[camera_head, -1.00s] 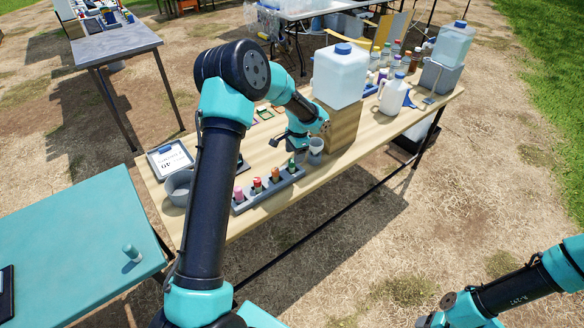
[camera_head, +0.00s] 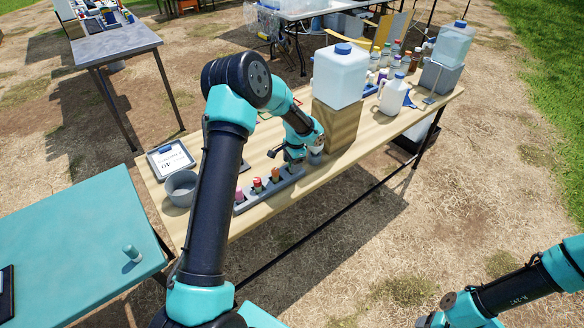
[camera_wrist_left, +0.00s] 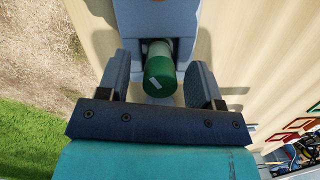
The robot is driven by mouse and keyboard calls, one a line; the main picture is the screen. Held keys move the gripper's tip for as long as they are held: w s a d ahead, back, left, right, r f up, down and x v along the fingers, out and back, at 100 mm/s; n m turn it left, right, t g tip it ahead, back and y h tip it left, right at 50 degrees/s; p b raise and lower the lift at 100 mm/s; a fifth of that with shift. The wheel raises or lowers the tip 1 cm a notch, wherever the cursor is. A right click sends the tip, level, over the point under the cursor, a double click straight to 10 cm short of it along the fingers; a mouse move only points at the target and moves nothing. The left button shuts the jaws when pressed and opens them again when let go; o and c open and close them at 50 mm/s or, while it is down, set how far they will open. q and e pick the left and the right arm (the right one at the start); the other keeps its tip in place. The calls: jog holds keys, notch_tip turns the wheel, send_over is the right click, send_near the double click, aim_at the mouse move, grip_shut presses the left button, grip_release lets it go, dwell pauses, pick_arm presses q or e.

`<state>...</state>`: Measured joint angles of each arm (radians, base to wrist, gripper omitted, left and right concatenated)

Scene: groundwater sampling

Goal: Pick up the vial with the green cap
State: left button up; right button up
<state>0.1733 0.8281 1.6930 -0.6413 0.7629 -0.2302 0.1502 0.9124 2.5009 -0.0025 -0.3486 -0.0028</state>
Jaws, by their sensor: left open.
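The green-capped vial (camera_wrist_left: 160,72) stands in the grey rack (camera_head: 262,194), seen in the left wrist view; in the head view my gripper hides it. My left gripper (camera_head: 290,158) is open and pointing down at the far end of the rack. In the left wrist view its two fingers stand on either side of the green cap, with a gap visible on both sides. The rack also shows there around the vial (camera_wrist_left: 160,20).
Vials with pink (camera_head: 239,195), red (camera_head: 257,184) and orange (camera_head: 275,174) caps stand in the same rack. A wooden block (camera_head: 337,124) bearing a water container (camera_head: 340,75) is close to the right. A grey bowl (camera_head: 181,188) and a clipboard (camera_head: 170,160) lie left.

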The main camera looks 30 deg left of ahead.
pick_arm(q)
jog(key=c, duration=1)
jog(key=shift+r, duration=0.15)
jog(key=shift+r, duration=0.7)
notch_tip(320, 180, up, 2)
jog(key=s+d+r, duration=0.1)
jog(key=s+d, duration=0.7)
jog(key=s, duration=0.5)
jog(key=shift+s+d+r, duration=0.2)
jog(key=shift+s, duration=0.15)
